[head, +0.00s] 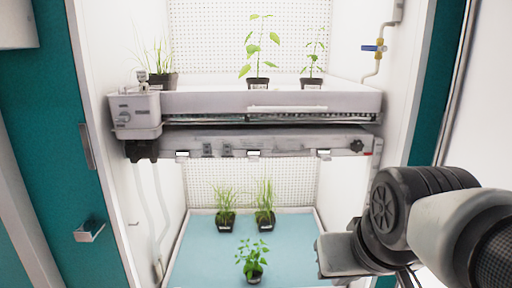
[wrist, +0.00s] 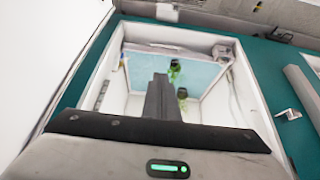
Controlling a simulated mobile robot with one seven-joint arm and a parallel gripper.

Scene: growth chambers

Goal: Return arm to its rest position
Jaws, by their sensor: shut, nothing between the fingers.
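My arm reaches in from the right edge of the head view, in front of the chamber's right side. Part of my gripper (head: 342,255) shows at the lower right of that view; its fingertips cannot be made out there. In the wrist view my gripper (wrist: 160,82) shows as one dark grey post of closed fingers, with nothing held. It points towards the open chamber, and two green plants show beside the fingers.
The open chamber has an upper shelf (head: 220,102) bearing three potted plants and a blue lower tray (head: 195,255) bearing three more. A white box (head: 135,112) sits at the shelf's left end. A blue-handled valve (head: 373,48) is on the right wall.

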